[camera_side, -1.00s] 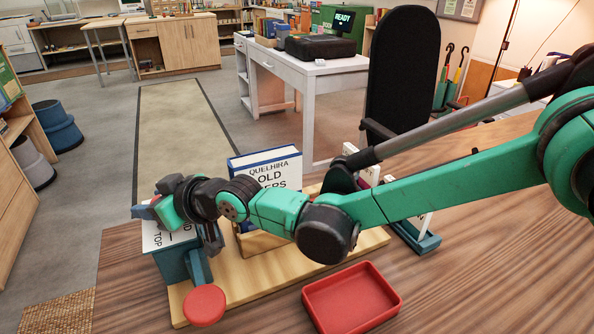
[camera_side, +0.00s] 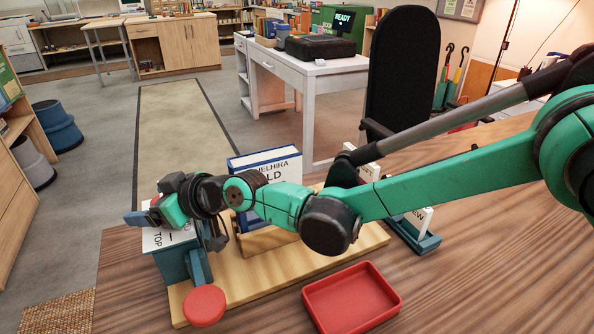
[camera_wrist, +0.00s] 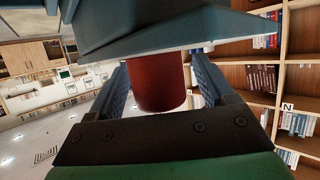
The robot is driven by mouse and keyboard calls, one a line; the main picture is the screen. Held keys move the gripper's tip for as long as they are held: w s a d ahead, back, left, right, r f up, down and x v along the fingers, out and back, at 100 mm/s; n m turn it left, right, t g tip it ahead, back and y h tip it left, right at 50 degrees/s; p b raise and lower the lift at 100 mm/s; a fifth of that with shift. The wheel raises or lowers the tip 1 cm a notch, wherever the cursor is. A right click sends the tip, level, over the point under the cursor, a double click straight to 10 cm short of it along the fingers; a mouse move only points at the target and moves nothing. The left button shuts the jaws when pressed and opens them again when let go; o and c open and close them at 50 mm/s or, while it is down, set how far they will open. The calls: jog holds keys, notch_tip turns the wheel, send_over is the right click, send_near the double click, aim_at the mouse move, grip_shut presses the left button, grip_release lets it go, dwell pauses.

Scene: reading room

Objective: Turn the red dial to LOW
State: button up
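The red dial (camera_wrist: 160,82) shows in the wrist view as a short red cylinder against a blue-grey part. It lies between the two blue fingers of my gripper (camera_wrist: 160,68), with narrow gaps at both sides. My gripper is open around it; contact is not visible. In the side view my gripper (camera_side: 140,216) is at the far left end of the teal box (camera_side: 175,264), beside its white card (camera_side: 160,243) lettered "TOP". The dial and its LOW mark are hidden there by my wrist. A round red disc (camera_side: 204,305) sits at the box's near side.
A blue-and-white book (camera_side: 285,167) stands in a wooden holder behind my arm. A red tray (camera_side: 352,298) lies at the front and a teal stand (camera_side: 424,240) with white cards is at the right.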

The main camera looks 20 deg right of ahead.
jog(key=shift+v, duration=2.85)
jog(key=shift+s+r+m, duration=0.1)
jog(key=shift+s+m, duration=0.1)
jog(key=shift+m, duration=0.3)
jog(key=s+d+r+m+g+y, duration=0.15)
jog(key=s+d+r+m, duration=0.35)
jog(key=m, duration=0.7)
jog(key=s+d+f+n+h, duration=0.1)
jog(key=s+d+f+h, duration=0.1)
jog(key=d, duration=0.7)
jog(key=s+d+f+n+h, duration=0.1)
jog(key=s+d+h, duration=0.2)
jog(key=d, duration=0.6)
jog(key=s+d+f+n+h, duration=0.1)
jog(key=s+d+f+h, duration=0.1)
jog(key=d+h, duration=0.4)
jog(key=s+d+g, duration=0.1)
jog(key=d, duration=0.2)
jog(key=shift+s+f+n, duration=0.2)
jog(key=shift+f+n, duration=0.15)
jog(key=shift+n, duration=0.05)
